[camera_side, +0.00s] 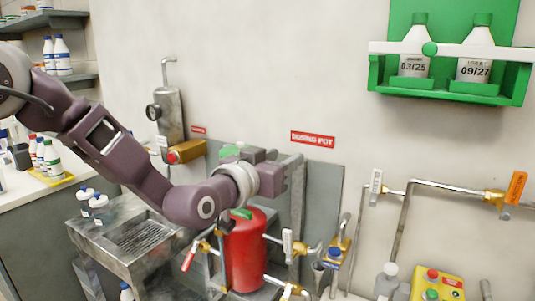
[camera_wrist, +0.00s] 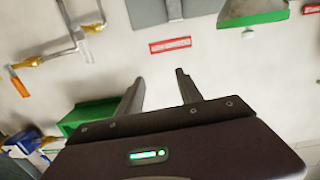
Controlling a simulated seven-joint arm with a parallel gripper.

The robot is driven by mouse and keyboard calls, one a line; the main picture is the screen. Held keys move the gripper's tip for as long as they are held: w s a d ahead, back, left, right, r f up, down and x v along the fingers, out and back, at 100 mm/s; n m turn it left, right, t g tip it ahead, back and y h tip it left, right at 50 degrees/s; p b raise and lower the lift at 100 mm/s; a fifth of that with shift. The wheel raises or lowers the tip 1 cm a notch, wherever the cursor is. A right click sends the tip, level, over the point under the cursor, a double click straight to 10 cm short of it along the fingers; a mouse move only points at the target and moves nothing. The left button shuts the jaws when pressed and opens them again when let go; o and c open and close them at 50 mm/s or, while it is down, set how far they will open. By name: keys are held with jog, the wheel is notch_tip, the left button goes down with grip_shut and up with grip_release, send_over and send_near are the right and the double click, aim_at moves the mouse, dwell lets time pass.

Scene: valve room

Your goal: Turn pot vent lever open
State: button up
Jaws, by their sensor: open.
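The dosing pot is a red upright cylinder (camera_side: 246,252) with a green piece on its top, low in the middle of the side view. Around it are a red lever (camera_side: 188,258) on its left and a pale lever (camera_side: 287,246) on its right. I cannot tell which is the vent lever. My gripper (camera_side: 285,172) is above the pot, in front of the wall. Its fingers are hard to make out there. In the wrist view my gripper (camera_wrist: 158,86) has two fingers spread apart with nothing between them, facing bare wall. The pot is not clearly seen there.
A red DOSING POT sign (camera_side: 313,139) is on the wall. Pipes with an orange-tagged valve (camera_side: 516,188) run at the right. A green rack (camera_side: 450,80) with bottles hangs at upper right. A metal sink (camera_side: 140,235) stands left of the pot.

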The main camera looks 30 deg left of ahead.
jog(key=s, duration=0.1)
jog(key=s+a+r+g, duration=0.1)
jog(key=s+r+g+h, duration=0.1)
jog(key=shift+a, duration=0.3)
jog(key=shift+f, duration=0.1)
jog(key=shift+c, duration=0.2)
